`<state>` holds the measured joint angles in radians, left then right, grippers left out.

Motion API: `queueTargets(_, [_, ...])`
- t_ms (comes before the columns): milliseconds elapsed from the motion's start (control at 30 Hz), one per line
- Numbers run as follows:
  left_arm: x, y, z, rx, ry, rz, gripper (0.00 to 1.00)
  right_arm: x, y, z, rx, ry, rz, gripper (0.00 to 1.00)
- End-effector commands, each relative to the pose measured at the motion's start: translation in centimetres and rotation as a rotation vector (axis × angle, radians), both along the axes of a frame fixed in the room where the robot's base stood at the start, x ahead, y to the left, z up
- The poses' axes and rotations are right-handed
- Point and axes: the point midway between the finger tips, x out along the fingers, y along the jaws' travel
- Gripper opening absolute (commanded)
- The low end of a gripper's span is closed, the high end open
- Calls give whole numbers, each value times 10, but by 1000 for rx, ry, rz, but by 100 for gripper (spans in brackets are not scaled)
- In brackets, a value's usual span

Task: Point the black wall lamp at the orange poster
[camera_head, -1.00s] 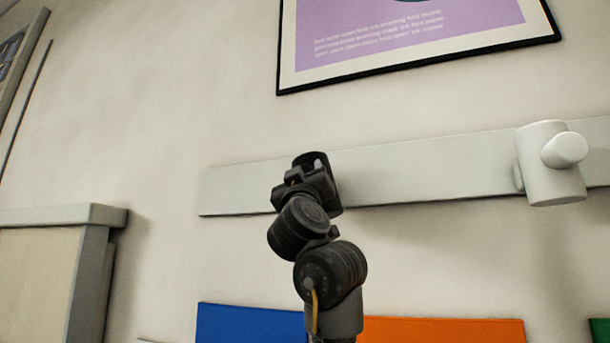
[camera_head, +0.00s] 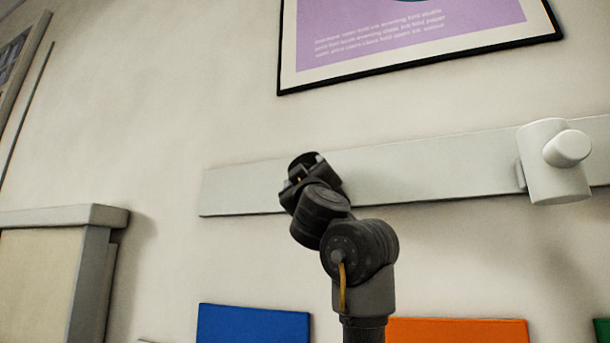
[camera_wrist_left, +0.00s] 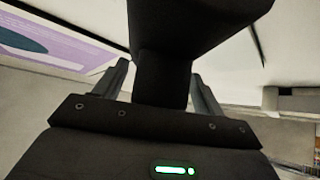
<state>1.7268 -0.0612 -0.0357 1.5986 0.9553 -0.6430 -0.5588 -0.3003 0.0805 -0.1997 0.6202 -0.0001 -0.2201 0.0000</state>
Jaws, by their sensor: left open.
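The black wall lamp (camera_wrist_left: 165,70) shows large in the left wrist view, as a dark wide head on a narrower neck. In the head view only a dark round part of it (camera_head: 303,160) seems to show at the rail, mostly hidden behind my gripper. My left gripper (camera_wrist_left: 160,85) is open, with one finger on each side of the lamp's neck; I cannot tell whether they touch it. It also shows in the head view (camera_head: 310,178). The orange poster (camera_head: 460,331) is at the bottom edge, right of my arm. My right gripper is out of view.
A pale rail (camera_head: 430,168) runs along the wall and carries a white lamp (camera_head: 555,165) at the right. A blue poster (camera_head: 253,324) and a green one (camera_head: 601,330) flank the orange one. A framed purple poster (camera_head: 410,30) hangs above.

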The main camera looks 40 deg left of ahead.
Motion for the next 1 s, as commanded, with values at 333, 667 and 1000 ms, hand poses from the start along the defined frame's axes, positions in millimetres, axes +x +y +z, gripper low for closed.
queueTargets(333, [-19,-23,-29,0,-3,-5,70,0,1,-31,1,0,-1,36])
queueTargets(667, [-50,-58,-60,1,-1,-2,70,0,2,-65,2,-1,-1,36])
queueTargets(1000, [-57,-65,-64,0,0,0,70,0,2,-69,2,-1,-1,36])
